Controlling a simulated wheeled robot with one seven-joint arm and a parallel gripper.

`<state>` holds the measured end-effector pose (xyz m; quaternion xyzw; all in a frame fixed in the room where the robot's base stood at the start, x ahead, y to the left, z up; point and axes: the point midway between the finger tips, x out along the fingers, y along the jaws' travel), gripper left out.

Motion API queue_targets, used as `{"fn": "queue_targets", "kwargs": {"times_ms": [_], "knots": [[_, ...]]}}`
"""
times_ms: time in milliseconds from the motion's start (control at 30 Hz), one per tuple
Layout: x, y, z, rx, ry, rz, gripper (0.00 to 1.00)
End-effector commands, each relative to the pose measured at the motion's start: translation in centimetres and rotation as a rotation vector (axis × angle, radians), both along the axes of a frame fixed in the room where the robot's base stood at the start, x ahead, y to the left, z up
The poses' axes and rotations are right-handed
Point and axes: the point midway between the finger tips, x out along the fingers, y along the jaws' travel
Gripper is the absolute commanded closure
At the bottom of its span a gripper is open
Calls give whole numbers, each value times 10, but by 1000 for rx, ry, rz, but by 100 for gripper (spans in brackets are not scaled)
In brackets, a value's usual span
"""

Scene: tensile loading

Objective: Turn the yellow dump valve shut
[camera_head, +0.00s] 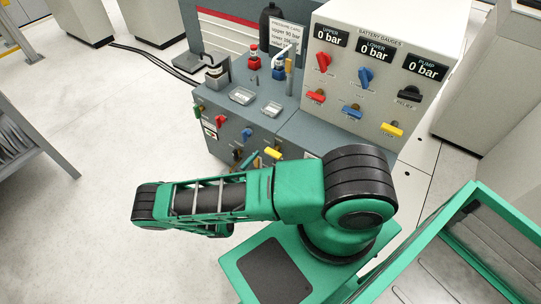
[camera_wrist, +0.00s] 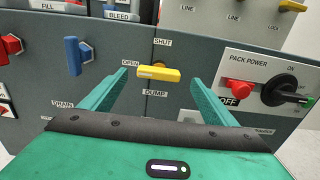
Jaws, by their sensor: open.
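The yellow dump valve handle (camera_wrist: 158,73) sits on the grey front panel in the wrist view. It lies nearly level, with its left end by the OPEN label. The SHUT label is above it and the DUMP label below. It also shows in the head view (camera_head: 273,153), just beyond my arm. My gripper (camera_wrist: 160,78) is open, its green fingers on the left and right of the handle. I see a gap on both sides in the picture; how deep the fingers reach along the handle is hard to tell.
A blue drain handle (camera_wrist: 78,56) and a red handle (camera_wrist: 10,45) are to the left. A pack power panel with a red knob (camera_wrist: 237,88) and a black rotary switch (camera_wrist: 283,89) is close to my right finger. The gauge cabinet (camera_head: 350,85) stands above the bench.

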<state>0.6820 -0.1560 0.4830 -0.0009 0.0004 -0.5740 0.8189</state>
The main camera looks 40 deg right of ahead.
Motion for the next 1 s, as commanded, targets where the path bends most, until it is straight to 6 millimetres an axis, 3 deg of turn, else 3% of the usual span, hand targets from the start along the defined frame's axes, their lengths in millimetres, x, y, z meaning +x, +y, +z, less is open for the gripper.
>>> {"fn": "queue_targets", "kwargs": {"times_ms": [100,333,767,933,1000], "knots": [[7,-21,0,-1,0,-4,19],[17,-48,0,0,-1,-2,19],[21,-57,0,1,-1,0,19],[21,-57,0,1,-1,0,55],[21,-57,0,1,0,-1,60]]}}
